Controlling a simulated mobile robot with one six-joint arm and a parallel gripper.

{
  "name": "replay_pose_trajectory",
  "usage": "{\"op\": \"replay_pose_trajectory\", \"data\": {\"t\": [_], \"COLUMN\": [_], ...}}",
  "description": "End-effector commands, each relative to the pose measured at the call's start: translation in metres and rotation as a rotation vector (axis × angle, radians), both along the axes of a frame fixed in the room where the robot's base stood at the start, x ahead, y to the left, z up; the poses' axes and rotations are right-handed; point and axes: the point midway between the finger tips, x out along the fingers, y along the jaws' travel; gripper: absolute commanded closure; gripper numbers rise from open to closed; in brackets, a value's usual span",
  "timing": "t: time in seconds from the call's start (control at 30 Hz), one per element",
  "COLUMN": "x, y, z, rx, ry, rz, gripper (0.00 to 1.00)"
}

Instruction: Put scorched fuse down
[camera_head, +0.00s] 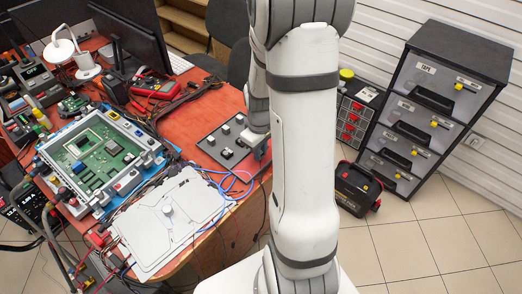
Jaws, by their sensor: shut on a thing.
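My gripper (262,148) is mostly hidden behind my own white arm, low over the right part of the red-orange workbench (215,95). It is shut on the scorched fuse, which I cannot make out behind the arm. A dark grey plate (213,152) with several small blocks or knobs lies on the bench just left of the gripper. I cannot tell whether the gripper or the fuse touches the plate or the bench.
A white panel (150,238) with a round knob lies at the bench's front, with blue and red wires beside it. A circuit board (95,160) in a frame lies left. A monitor (135,35) stands behind. A drawer cabinet (430,100) and black case (355,190) stand right, on tiled floor.

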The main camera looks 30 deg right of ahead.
Motion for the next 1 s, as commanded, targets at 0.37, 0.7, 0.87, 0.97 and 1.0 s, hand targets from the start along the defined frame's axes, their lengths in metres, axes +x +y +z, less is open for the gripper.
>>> {"op": "replay_pose_trajectory", "data": {"t": [0.37, 0.7, 0.87, 0.97, 1.0], "x": [0.0, 0.0, 0.0, 0.0, 0.001], "y": [0.0, -0.001, -0.001, -0.001, -0.001], "z": [-0.006, -0.004, -0.003, 0.002, 0.006], "rx": [-0.001, -0.001, -0.001, 0.0, -0.001], "ry": [-0.001, -0.001, -0.001, -0.002, -0.004], "rz": [-0.001, -0.002, -0.002, -0.002, -0.002], "gripper": [1.0, 0.63, 0.63, 0.63, 0.63]}}
